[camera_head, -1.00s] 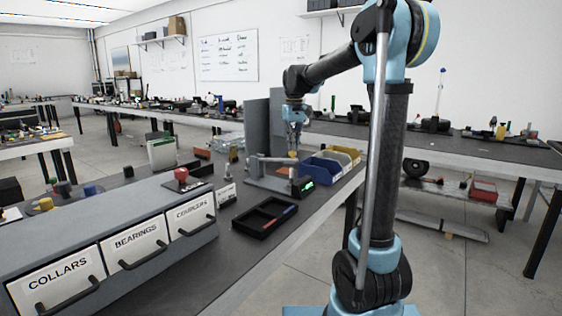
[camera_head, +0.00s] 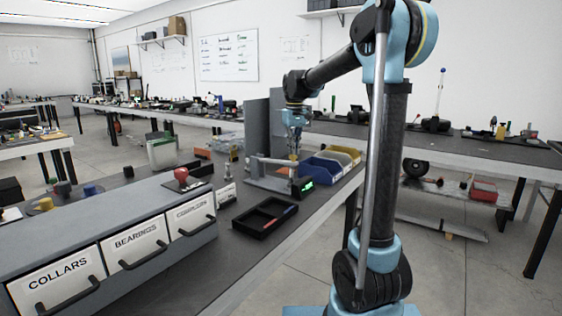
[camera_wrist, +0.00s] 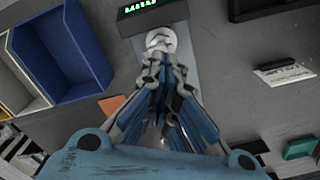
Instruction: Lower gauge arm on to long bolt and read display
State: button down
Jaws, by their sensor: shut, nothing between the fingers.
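The gauge stands on the dark bench, with a grey base plate (camera_head: 265,183) and a small black display (camera_head: 303,187) lit green. Its light grey gauge arm (camera_head: 272,160) runs roughly level above the base towards my gripper. My gripper (camera_head: 294,153) points down over the gauge, shut and empty, by the free end of the arm. In the wrist view, my gripper (camera_wrist: 165,62) has its fingers together just beside a round silver part (camera_wrist: 160,38), next to the green-lit display (camera_wrist: 140,7). The digits are too small to read. I cannot make out the long bolt; my fingers may hide it.
Blue, white and yellow bins (camera_head: 322,168) stand right behind the gauge. A black tray (camera_head: 265,217) lies in front of it. A grey upright panel (camera_head: 257,128) stands behind left.

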jog(key=shift+f, duration=0.45)
dwell(0.4)
jog(key=shift+r, duration=3.55)
